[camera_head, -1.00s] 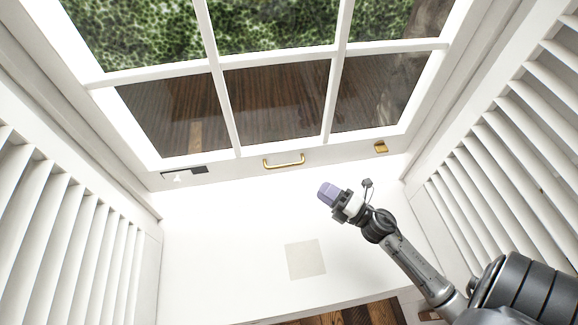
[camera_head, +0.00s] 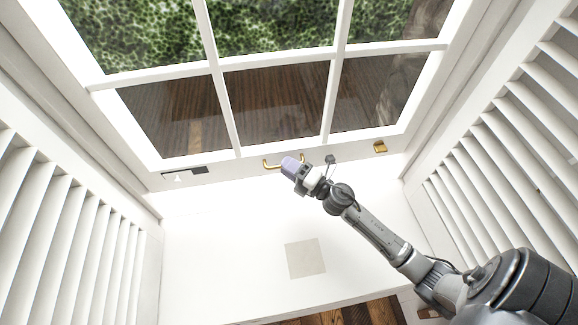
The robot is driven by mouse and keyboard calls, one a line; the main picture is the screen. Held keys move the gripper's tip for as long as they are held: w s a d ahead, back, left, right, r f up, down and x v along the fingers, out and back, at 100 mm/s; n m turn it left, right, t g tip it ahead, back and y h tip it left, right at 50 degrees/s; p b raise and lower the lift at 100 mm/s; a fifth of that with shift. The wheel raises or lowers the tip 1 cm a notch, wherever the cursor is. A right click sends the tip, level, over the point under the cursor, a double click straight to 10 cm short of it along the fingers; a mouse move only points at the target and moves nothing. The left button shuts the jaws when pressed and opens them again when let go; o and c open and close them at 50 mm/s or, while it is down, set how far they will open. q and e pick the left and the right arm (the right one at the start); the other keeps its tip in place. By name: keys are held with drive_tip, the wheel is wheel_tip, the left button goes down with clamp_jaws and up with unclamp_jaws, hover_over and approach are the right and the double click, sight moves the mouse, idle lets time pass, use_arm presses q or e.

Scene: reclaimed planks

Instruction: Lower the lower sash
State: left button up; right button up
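The white lower sash (camera_head: 232,116) has glass panes, with a pale bottom rail along its lower edge. A brass pull handle (camera_head: 268,165) sits near the middle of that rail. My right gripper (camera_head: 290,166), with pale purple fingertips, overlaps the handle's right part in the picture. I cannot tell whether it touches the handle, or whether its fingers are open or shut. The handle's right part is partly hidden behind the fingertips. I cannot tell how large any gap under the sash is. My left gripper is not in view.
White louvred shutters stand at the left (camera_head: 65,225) and right (camera_head: 500,165). A brass fitting (camera_head: 380,147) is on the rail's right, and a dark plate (camera_head: 200,170) on its left. The white sill (camera_head: 220,250) is clear except for a beige square (camera_head: 305,258).

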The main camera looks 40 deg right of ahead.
drive_tip(key=shift+c, duration=0.4)
clamp_jaws()
drive_tip(key=shift+f, duration=0.1)
